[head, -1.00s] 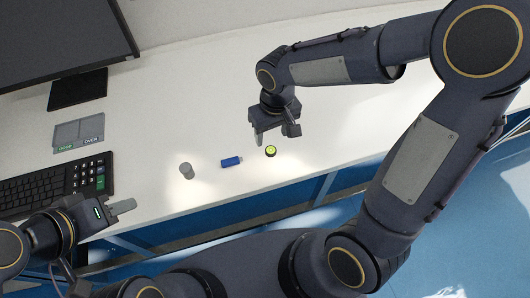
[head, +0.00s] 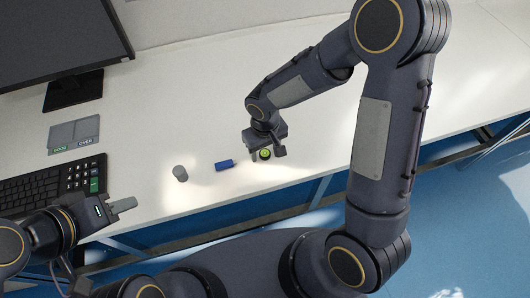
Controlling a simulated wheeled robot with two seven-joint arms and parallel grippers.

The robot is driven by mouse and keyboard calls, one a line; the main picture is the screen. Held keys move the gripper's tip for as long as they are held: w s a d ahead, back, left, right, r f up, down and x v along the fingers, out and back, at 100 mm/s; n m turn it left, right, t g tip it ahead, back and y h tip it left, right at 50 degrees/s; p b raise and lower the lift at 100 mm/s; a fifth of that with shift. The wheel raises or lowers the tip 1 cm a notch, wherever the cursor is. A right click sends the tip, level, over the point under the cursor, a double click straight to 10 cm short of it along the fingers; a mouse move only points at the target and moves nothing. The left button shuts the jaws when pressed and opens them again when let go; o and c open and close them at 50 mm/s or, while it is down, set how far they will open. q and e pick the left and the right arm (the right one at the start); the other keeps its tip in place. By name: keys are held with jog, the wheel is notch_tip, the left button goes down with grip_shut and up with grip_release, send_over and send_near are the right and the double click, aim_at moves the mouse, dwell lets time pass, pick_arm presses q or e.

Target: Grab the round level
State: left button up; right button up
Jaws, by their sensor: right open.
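The round level (head: 265,155) is a small disc with a yellow-green top and dark rim, lying on the white table near its front edge. My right gripper (head: 266,156) is open, with its fingers on either side of the level, low over it. Whether the fingers touch the level cannot be told. My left gripper (head: 122,205) is at the lower left, by the table's front edge, away from the level. Its fingers appear as one grey shape, so its opening is unclear.
A blue USB stick (head: 224,165) and a grey metal cylinder (head: 180,173) lie left of the level. The table (head: 210,100) is clear behind the level.

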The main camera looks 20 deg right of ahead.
jog(key=c, duration=1.1)
jog(key=shift+r, duration=0.1)
